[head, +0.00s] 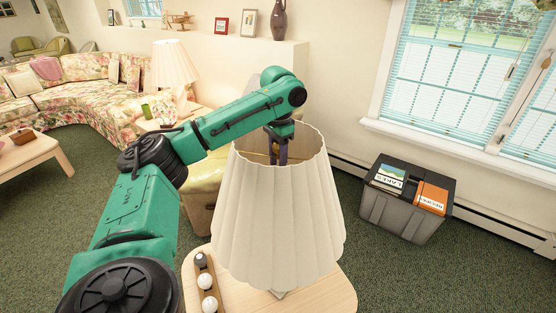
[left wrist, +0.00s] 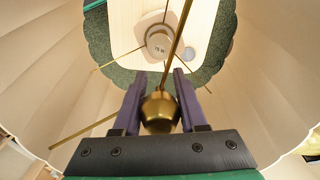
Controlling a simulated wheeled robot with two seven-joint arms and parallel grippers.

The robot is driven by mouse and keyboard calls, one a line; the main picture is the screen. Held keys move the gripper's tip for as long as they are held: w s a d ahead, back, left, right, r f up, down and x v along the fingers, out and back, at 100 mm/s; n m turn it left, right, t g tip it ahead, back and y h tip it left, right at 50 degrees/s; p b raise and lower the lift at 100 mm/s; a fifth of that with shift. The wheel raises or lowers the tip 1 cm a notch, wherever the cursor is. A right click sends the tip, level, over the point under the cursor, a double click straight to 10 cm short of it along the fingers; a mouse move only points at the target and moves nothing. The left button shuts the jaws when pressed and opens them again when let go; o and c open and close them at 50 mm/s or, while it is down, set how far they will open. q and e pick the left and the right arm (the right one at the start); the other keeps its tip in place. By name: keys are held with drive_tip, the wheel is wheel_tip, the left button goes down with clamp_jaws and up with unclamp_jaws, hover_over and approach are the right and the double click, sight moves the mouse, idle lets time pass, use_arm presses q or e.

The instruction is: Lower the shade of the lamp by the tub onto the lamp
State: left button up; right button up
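The cream pleated lamp shade (head: 280,215) hangs upright over a small wooden table. My left gripper (head: 279,150) reaches down into its open top. In the left wrist view my left gripper (left wrist: 160,95) has its purple fingers shut on the brass ball (left wrist: 160,114) at the middle of the shade's wire spider. A brass rod crosses beside the bulb. In the head view the shade hides most of the lamp. My right gripper is out of view.
The table (head: 335,296) bears a narrow wooden tray (head: 212,301) with round bulbs left of the shade. A grey tub (head: 400,215) with record sleeves stands on the carpet at right. Another lamp (head: 174,70) stands behind my left arm, near the floral sofa (head: 90,85).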

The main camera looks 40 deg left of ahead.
use_arm(q)
drive_tip(key=o, duration=0.4)
drive_tip(key=shift+c, duration=0.2)
drive_tip(key=shift+r, duration=0.1)
wheel_tip(320, 180, up, 5)
drive_tip(key=shift+w+f, duration=0.1)
wheel_tip(320, 180, up, 10)
drive_tip(key=p, duration=0.6)
drive_tip(key=shift+f, duration=0.1)
drive_tip(key=shift+f, duration=0.15)
